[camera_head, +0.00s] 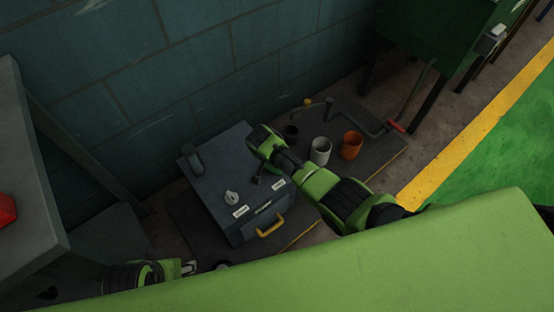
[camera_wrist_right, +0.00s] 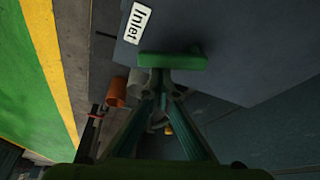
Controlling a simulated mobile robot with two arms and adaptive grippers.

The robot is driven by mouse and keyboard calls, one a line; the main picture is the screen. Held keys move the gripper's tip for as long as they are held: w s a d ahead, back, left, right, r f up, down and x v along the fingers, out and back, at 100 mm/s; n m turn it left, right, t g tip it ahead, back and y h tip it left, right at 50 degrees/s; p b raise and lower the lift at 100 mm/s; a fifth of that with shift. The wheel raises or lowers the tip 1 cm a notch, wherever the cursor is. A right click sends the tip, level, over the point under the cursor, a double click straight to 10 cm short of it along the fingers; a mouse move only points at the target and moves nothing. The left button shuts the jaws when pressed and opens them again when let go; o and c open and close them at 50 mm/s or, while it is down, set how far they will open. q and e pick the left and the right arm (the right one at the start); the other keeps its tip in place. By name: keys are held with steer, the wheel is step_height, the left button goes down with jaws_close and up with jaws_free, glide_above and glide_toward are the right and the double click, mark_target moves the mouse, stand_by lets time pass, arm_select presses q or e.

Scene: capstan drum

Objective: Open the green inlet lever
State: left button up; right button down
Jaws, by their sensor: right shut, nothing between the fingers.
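The green inlet lever (camera_wrist_right: 172,61) is a short bar on the face of a dark grey box, beside a white label (camera_wrist_right: 138,22) reading "Inlet". In the wrist view my right gripper (camera_wrist_right: 165,88) is shut and empty, with its fingertips close to the lever's edge. I cannot tell whether they touch it. In the head view the right gripper (camera_head: 258,178) is over the box top (camera_head: 215,180), and I cannot make out the lever there. My left gripper (camera_head: 189,267) is low at the left, partly hidden, away from the box.
The box has a pale knob (camera_head: 231,198) and a yellow handle (camera_head: 270,228). A grey cup (camera_head: 321,151), an orange cup (camera_head: 351,145) and a pipe with a red end (camera_head: 397,127) stand behind my right arm. A block wall (camera_head: 150,90) is behind the box.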

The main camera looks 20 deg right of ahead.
steer(key=shift+s+a+f+m, duration=0.1)
steer(key=shift+s+a+m, duration=0.1)
steer(key=shift+m, duration=0.6)
steer(key=shift+s, duration=0.1)
steer(key=shift+s+a, duration=0.2)
steer(key=shift+s, duration=0.1)
arm_select(q)
steer(key=shift+s+a+f, duration=0.15)
steer(key=shift+s+a, duration=0.25)
arm_select(e)
steer(key=shift+s, duration=0.1)
arm_select(q)
steer(key=shift+f, duration=0.1)
arm_select(e)
steer(key=shift+a, duration=0.15)
steer(key=shift+s, duration=0.1)
steer(key=shift+v, duration=0.8)
steer(key=v, duration=0.6)
steer(key=shift+w, duration=0.25)
